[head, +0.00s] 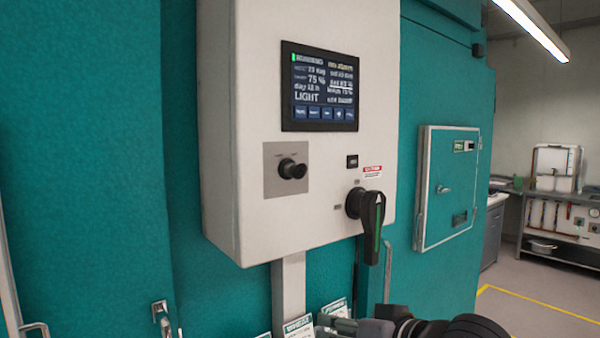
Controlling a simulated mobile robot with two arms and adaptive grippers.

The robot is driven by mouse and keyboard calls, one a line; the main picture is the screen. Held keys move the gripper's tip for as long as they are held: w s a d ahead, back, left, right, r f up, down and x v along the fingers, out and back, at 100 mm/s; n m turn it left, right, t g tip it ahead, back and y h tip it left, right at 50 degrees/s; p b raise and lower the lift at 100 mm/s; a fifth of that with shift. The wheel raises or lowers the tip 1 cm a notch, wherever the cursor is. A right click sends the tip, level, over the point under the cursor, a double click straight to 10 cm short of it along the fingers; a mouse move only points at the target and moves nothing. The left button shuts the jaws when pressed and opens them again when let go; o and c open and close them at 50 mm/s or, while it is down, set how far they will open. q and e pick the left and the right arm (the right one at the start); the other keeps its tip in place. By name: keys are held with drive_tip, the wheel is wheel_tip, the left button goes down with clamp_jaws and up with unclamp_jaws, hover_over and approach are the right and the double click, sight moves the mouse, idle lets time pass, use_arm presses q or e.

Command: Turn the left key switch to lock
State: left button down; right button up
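A key switch (291,169) with a black round knob sits on a square grey plate on the front of a white control box (262,225). The plate has small marks that are too small to read, so I cannot tell which position the switch is in. Nothing touches it. My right gripper (345,326) shows at the bottom edge, below the box and apart from the switch. It is partly cut off, and I cannot tell if its fingers are open or shut. My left gripper is not in view.
A screen (319,87) is above the switch. A large black rotary handle (370,216) sticks out at the lower right of the box. Teal chamber walls (85,140) stand around it. Tags (298,327) lie below. Space before the switch looks clear.

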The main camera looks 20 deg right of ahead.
wheel_tip(320, 180, up, 12)
drive_tip(key=s+t, duration=0.2)
drive_tip(key=m+t+y, duration=0.1)
drive_tip(key=t+y, duration=0.1)
approach(305, 171)
drive_tip(key=p+x, duration=0.5)
drive_tip(key=x, duration=0.5)
drive_tip(key=shift+w+a+f+p, duration=0.15)
drive_tip(key=shift+w+a+p, duration=0.15)
drive_tip(key=shift+w, duration=0.4)
drive_tip(key=shift+d, duration=0.1)
drive_tip(key=shift+c, duration=0.2)
clamp_jaws()
